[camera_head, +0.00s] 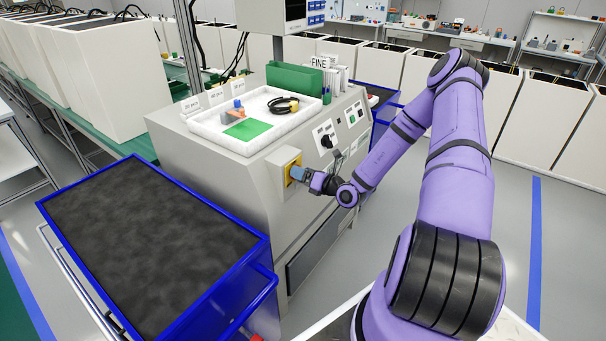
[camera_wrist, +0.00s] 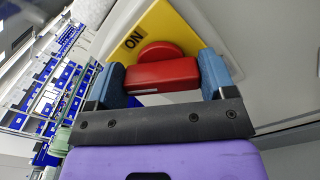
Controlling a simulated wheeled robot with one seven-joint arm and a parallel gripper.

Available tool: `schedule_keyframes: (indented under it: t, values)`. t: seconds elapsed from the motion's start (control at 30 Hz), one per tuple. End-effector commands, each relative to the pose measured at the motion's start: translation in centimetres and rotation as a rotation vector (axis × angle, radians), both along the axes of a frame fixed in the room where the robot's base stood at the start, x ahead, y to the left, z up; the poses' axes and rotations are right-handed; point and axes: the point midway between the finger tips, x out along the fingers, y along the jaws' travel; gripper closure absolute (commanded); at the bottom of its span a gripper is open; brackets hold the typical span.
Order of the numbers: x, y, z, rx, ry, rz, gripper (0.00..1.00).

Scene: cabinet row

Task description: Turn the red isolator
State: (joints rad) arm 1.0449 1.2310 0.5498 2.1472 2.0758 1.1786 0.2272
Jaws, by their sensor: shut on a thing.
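The red isolator (camera_wrist: 162,74) is a red handle with a round hub on a yellow plate (camera_wrist: 183,22) marked ON, seen in the wrist view. My gripper (camera_wrist: 168,79) has its blue fingers on either side of the red handle and is shut on it. The picture is rolled, so the plate looks tilted. In the head view the yellow plate (camera_head: 291,172) is on the front of the grey cabinet (camera_head: 225,168), and my gripper (camera_head: 297,173) reaches it from the right. The red handle is hidden there behind my gripper.
A white tray (camera_head: 205,129) with a green card and black cable sits on the cabinet top. A black knob (camera_head: 327,141) and small buttons are right of the isolator. A blue-framed cart (camera_head: 150,235) stands at the left front. Floor is clear at the right.

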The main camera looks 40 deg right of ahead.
Motion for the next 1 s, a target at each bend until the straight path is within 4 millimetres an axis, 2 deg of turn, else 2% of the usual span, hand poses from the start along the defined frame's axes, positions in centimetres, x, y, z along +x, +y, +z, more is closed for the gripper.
schedule_keyframes:
  t: [0.6,0.63,0.7,1.0]
  values:
    - [-0.04,-0.09,-0.10,0.043,0.018,-0.001,0.47]
    - [-0.04,-0.09,-0.10,0.043,0.018,-0.001,0.17]
    - [-0.04,-0.08,-0.08,0.043,0.018,-0.001,0.00]
    - [-0.36,-0.19,-0.06,0.043,0.018,-0.001,0.00]
